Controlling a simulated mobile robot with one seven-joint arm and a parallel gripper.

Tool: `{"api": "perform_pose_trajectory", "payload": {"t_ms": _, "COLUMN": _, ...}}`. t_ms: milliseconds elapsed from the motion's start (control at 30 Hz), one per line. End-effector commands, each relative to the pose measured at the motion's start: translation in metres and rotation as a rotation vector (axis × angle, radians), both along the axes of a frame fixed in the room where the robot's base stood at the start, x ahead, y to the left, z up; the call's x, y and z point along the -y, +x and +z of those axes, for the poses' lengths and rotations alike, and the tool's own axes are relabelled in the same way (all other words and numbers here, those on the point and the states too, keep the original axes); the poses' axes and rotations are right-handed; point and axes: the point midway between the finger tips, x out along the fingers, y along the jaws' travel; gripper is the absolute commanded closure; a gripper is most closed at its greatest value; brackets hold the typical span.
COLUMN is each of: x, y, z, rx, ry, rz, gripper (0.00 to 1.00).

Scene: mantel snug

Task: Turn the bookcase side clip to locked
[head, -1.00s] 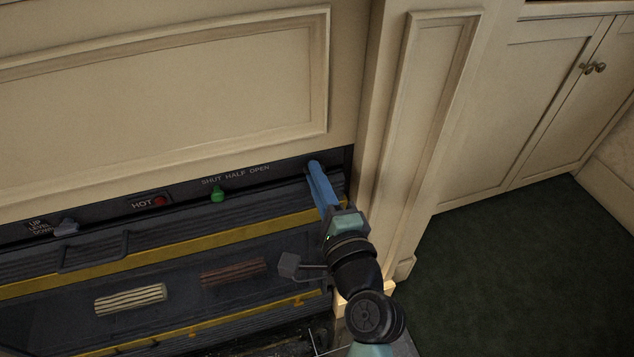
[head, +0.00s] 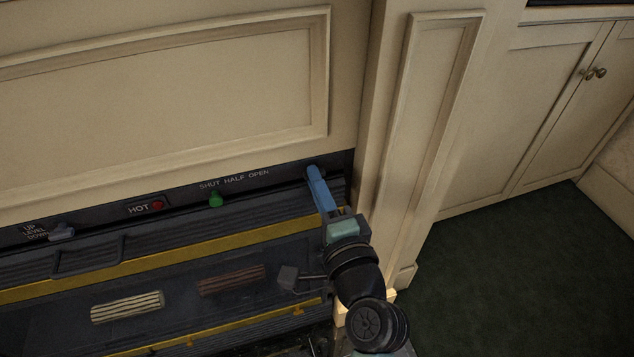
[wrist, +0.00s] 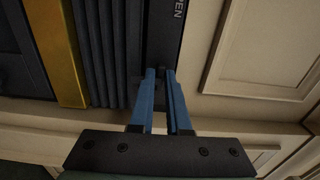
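I cannot make out a bookcase side clip in either view. My gripper (head: 313,172) has blue fingers, and their tips are at the right end of the dark control strip (head: 283,173), right of the SHUT HALF OPEN lettering. In the wrist view my gripper (wrist: 159,73) shows a narrow dark gap between its two fingers. A small dark shape seems to sit at the tips, but it is too dark to tell whether the fingers hold it. The fingers hide that end of the strip in the head view.
The strip carries a green knob (head: 215,200), a red HOT button (head: 158,205) and a grey UP LEVEL DOWN lever (head: 62,232). A dark ribbed front with yellow bars (head: 160,264) lies below. A cream pilaster (head: 425,120) stands close right. Green carpet (head: 520,270) is clear.

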Motion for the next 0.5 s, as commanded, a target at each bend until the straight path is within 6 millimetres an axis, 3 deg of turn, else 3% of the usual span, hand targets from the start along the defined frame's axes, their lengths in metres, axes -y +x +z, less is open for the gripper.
{"api": "perform_pose_trajectory", "payload": {"t_ms": 33, "x": 0.0002, "y": -0.0002, "z": -0.0007, "rx": -0.001, "ry": 0.0, "rz": 0.0, "gripper": 0.75}}
{"api": "perform_pose_trajectory", "payload": {"t_ms": 133, "x": 0.0001, "y": -0.0001, "z": -0.0005, "rx": -0.001, "ry": 0.001, "rz": 0.0, "gripper": 0.57}}
{"api": "perform_pose_trajectory", "payload": {"t_ms": 500, "x": 0.0002, "y": 0.0001, "z": -0.0011, "rx": -0.003, "ry": 0.002, "rz": -0.001, "gripper": 0.57}}
